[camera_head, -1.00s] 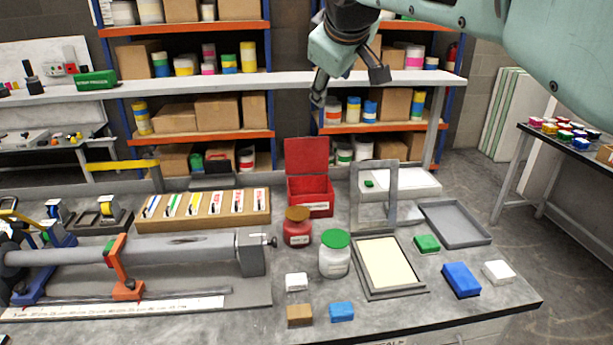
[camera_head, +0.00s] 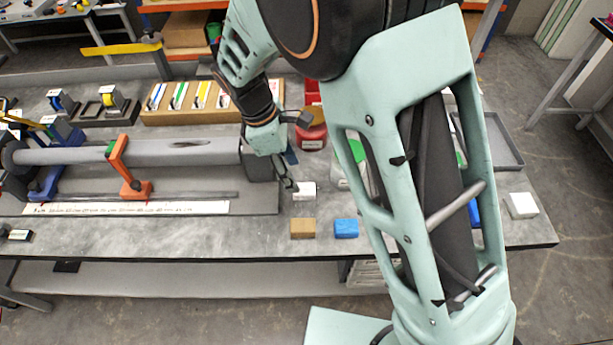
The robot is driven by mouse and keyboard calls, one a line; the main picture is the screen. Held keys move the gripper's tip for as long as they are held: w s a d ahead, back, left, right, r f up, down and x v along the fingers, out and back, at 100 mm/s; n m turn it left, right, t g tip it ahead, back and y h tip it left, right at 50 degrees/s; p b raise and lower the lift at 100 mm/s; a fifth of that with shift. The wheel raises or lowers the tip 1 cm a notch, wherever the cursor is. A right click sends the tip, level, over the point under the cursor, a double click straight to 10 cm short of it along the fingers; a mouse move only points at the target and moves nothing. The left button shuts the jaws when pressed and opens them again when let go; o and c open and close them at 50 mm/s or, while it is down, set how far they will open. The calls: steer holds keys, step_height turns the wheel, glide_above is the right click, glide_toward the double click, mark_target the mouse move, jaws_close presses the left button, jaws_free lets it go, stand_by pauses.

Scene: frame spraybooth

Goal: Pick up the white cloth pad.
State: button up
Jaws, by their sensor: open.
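Two small white pieces lie on the grey bench, and I cannot tell for sure which is the cloth pad. One white block (camera_head: 305,191) lies near the bench front, left of my arm. A larger white pad (camera_head: 522,205) lies at the right end of the bench. My gripper (camera_head: 297,153) is open and empty, with its fingers spread. It is just above and behind the left white block, with one fingertip close to that block's left edge. I cannot tell whether they touch.
A brown block (camera_head: 302,229) and a blue block (camera_head: 346,228) sit just in front of the left white block. A red-labelled jar (camera_head: 312,135) stands behind it. The grey clamp block (camera_head: 262,168) is close on the left. My arm hides much of the bench's right half.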

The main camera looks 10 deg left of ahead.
mark_target(303, 188)
steer(key=p+x, duration=0.1)
steer(key=x, duration=0.6)
steer(key=shift+w+d+f, duration=0.1)
steer(key=shift+d+f, duration=0.15)
steer(key=c, duration=0.9)
